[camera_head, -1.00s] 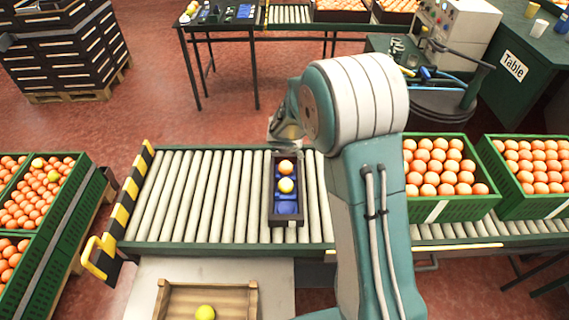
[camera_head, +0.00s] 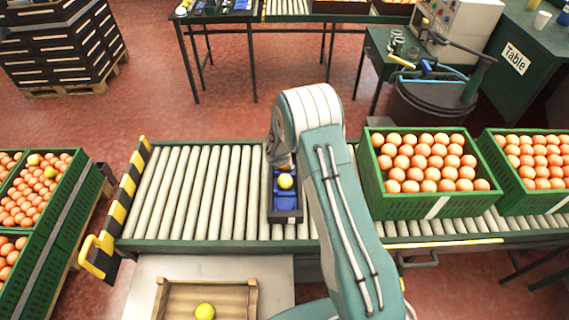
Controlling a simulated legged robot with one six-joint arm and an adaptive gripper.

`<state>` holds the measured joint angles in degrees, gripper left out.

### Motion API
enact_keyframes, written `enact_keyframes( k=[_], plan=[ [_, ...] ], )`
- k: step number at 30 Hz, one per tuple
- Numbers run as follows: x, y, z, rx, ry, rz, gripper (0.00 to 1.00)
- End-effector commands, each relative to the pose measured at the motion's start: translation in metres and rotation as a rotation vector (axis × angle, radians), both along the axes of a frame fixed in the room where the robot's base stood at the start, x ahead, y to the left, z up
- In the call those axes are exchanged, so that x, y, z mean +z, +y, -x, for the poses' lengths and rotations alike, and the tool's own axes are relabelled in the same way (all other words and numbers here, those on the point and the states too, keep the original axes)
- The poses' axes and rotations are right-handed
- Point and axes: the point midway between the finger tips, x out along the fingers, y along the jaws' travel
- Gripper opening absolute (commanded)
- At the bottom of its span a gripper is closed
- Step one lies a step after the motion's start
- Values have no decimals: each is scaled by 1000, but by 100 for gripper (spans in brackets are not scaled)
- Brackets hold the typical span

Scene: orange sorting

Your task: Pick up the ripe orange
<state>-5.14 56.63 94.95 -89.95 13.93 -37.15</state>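A narrow dark tray (camera_head: 285,216) with blue compartments stands on the roller conveyor. A yellow, unripe-looking fruit (camera_head: 285,181) sits in one of its middle compartments, and the compartment in front of it is empty. The ripe orange's place, just behind the yellow fruit, is now covered by my arm and gripper, so the orange cannot be made out clearly. My gripper (camera_head: 284,162) is low over the far part of the tray, mostly hidden beneath my arm. Its fingers are too hidden to tell whether they are open or shut.
A wooden box (camera_head: 160,298) with a yellow fruit (camera_head: 205,311) stands in front of the conveyor (camera_head: 190,195). Green crates of oranges (camera_head: 400,204) sit at the right, and more crates (camera_head: 52,236) at the left. Conveyor rollers left of the tray are clear.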

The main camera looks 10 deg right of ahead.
Motion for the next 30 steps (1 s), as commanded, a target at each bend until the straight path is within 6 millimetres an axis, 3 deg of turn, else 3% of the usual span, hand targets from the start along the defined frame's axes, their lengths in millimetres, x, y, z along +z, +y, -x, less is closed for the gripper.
enact_keyframes(
  k=[9,17,18,21,22,30],
  plan=[
    [-36,-10,-21,-1,1,1,85],
    [-38,-11,-23,-1,1,0,85],
    [-38,-11,-22,-1,1,0,81],
    [-38,-11,-22,-1,1,0,36],
    [-38,-11,-22,-1,1,0,26],
    [-38,-10,-22,-1,1,0,26]
  ],
)
